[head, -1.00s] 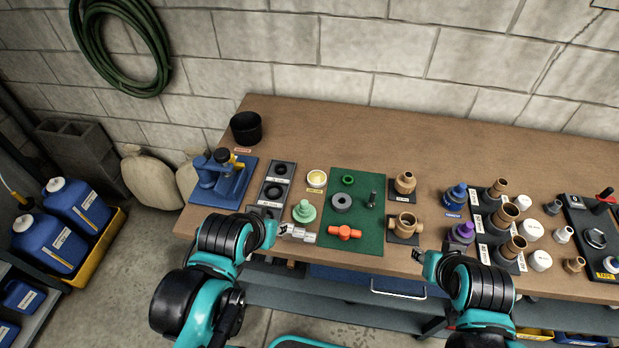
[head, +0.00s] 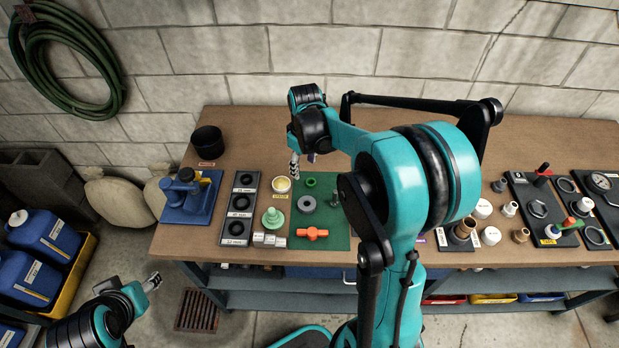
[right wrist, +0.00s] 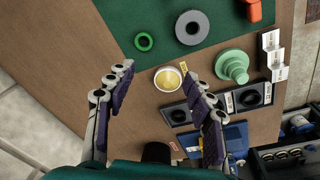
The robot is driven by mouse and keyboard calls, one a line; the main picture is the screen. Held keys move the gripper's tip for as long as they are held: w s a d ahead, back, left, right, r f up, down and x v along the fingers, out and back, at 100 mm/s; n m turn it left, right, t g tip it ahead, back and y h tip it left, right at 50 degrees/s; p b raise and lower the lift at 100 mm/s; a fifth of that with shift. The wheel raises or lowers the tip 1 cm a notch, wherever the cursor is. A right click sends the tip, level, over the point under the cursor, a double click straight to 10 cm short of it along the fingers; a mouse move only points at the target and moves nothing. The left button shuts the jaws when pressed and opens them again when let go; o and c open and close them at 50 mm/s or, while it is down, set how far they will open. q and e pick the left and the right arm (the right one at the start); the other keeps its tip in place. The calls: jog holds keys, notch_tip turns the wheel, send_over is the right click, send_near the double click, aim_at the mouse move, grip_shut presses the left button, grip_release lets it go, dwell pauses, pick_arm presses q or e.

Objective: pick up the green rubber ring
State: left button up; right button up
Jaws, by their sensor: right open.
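The green rubber ring (head: 310,182) lies flat on the green mat (head: 338,232), near the mat's back left corner. It also shows in the right wrist view (right wrist: 144,41), beyond my fingertips. My right gripper (head: 295,166) is over the bench, behind and left of the ring in the head view. In the right wrist view my right gripper (right wrist: 158,75) is open and empty, with its fingers spread wide and apart from the ring. My left gripper (head: 153,282) is off the bench at the lower left; its jaws are too small to read.
Beside the ring are a grey ring (head: 307,204) and a cup with yellow contents (head: 281,185). A light green stepped part (head: 273,218) and an orange valve handle (head: 312,234) stand nearer the front. My right arm hides the bench's middle.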

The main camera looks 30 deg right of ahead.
aim_at(311, 184)
jog(key=shift+n+g, duration=0.5)
jog(key=shift+g, duration=0.1)
jog(key=d+f, duration=0.1)
jog(key=f, duration=0.3)
jog(key=w+d+f+b, duration=0.1)
jog(key=f, duration=0.3)
jog(key=w+d+f, duration=0.1)
jog(key=f, duration=0.2)
jog(key=shift+w+d+f+b, duration=0.1)
jog(key=shift+d+f+b, duration=0.25)
jog(key=shift+f, duration=0.05)
jog(key=shift+r, duration=0.1)
jog(key=c, duration=0.8)
